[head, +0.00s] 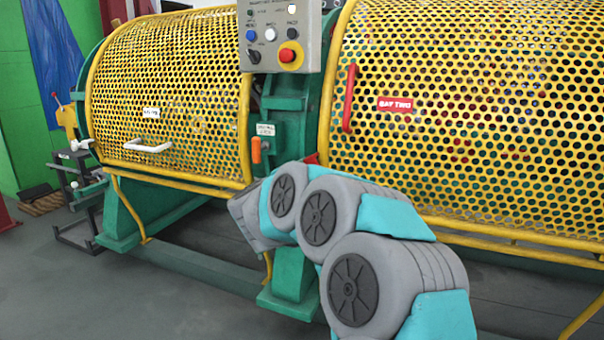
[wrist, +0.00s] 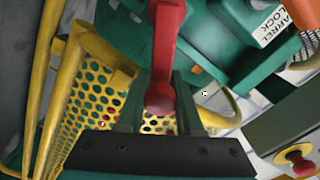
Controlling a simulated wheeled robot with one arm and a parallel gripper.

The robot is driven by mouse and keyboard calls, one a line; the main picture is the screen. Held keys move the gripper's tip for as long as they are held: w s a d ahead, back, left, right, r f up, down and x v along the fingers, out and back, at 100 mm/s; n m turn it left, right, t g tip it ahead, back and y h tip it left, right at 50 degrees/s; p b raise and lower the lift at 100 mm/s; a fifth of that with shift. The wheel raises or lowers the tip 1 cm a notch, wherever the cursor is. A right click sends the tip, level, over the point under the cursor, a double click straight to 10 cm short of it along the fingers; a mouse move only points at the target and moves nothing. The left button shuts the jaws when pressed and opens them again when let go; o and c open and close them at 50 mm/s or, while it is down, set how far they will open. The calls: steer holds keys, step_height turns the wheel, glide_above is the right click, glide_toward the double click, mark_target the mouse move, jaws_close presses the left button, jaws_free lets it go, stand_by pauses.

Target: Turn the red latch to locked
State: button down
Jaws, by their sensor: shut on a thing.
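The red latch (wrist: 166,40) runs down the middle of the wrist view, with its rounded end between the two dark fingers of my gripper (wrist: 159,85). My gripper is shut on this end. In the head view my arm hides the gripper and most of the latch. A small bit of red (head: 312,158) shows just above the arm, beside the green post; I cannot tell for sure that it is the latch. No locked or unlocked marking on the latch is readable.
Yellow perforated guards (head: 170,85) stand left and right of the green post (head: 284,120). A control box (head: 280,35) with a red button hangs above. An orange lever (head: 256,150) sits under a small label (head: 265,129). A red handle (head: 349,98) is on the right guard.

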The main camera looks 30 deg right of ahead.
steer(key=shift+d, duration=0.1)
stand_by(0.4)
steer(key=c, duration=0.6)
jaws_free()
steer(key=shift+f, duration=0.1)
steer(key=shift+o, duration=0.2)
